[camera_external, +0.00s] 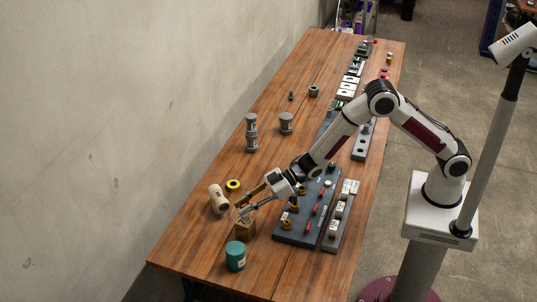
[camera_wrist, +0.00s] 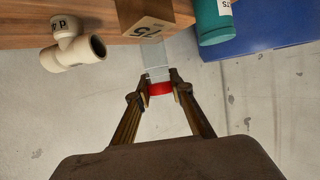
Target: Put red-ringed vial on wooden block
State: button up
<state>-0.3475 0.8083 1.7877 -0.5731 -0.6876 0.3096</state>
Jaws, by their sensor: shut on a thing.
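The red-ringed vial is a clear glass tube (camera_wrist: 154,60) with a red band (camera_wrist: 161,88), seen in the wrist view. My gripper (camera_wrist: 161,90) is shut on it at the red band. The clear part points away from the gripper toward the wooden block (camera_wrist: 152,22), which has dark markings. In the external view the wooden block (camera_external: 245,231) stands on the table near its front left, and my gripper (camera_external: 241,207) is just above and behind it. The vial is too small to make out clearly there. I cannot tell whether the vial touches the block.
A cream pipe tee (camera_external: 218,201) and a yellow ring (camera_external: 233,185) lie left of my gripper. A teal jar (camera_external: 235,257) stands in front of the block. A dark panel with fittings (camera_external: 300,236) is to the right. Grey fittings (camera_external: 251,140) stand further back.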

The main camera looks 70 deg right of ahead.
jog(key=shift+f, duration=0.25)
jog(key=shift+f, duration=0.1)
jog(key=o, duration=1)
jog(key=shift+o, duration=0.2)
jog(key=v, duration=1.2)
dwell(0.6)
